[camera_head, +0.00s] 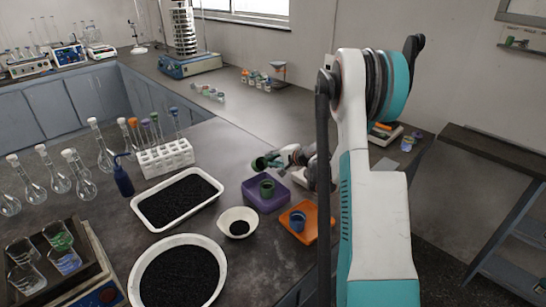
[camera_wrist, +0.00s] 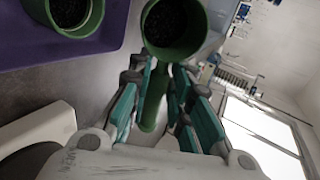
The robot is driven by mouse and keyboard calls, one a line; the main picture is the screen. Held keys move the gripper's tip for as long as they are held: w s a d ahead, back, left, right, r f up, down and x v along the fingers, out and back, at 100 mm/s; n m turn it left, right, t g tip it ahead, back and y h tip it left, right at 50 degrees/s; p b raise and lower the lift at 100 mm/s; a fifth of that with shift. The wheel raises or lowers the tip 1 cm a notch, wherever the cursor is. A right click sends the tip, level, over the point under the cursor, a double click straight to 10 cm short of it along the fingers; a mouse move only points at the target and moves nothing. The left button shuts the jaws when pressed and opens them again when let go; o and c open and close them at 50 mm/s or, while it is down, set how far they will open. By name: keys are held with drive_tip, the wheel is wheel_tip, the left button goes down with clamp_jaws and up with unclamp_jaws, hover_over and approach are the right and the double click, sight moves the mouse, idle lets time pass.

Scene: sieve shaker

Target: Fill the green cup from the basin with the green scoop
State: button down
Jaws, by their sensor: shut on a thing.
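The green scoop (camera_head: 262,162) is in my gripper (camera_head: 287,158), above and beside the green cup (camera_head: 267,190). In the wrist view, my gripper (camera_wrist: 157,95) is shut on the handle of the scoop (camera_wrist: 173,45), whose bowl faces the camera and has dark grains inside. The green cup (camera_wrist: 88,27) is at the upper left there, upright, with dark material inside; its fill level is unclear. The round white basin (camera_head: 137,277) at the front left holds black grains.
A rectangular white tray (camera_head: 138,207) of black grains and a small cream bowl (camera_head: 223,218) lie left of the cup. A tube rack (camera_head: 165,157) and several flasks stand at the left.

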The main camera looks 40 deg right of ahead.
drive_tip(key=g+p, duration=0.1)
drive_tip(key=r+g+p, duration=0.1)
drive_tip(key=g+p, duration=0.1)
drive_tip(key=shift+w+a+r, duration=0.1)
drive_tip(key=shift+w, duration=0.2)
drive_tip(key=shift+w+g+h+p, duration=0.1)
drive_tip(key=shift+g+h+p, duration=0.2)
drive_tip(key=shift+g+p, duration=0.25)
drive_tip(key=shift+f, duration=0.2)
drive_tip(key=shift+g, duration=0.25)
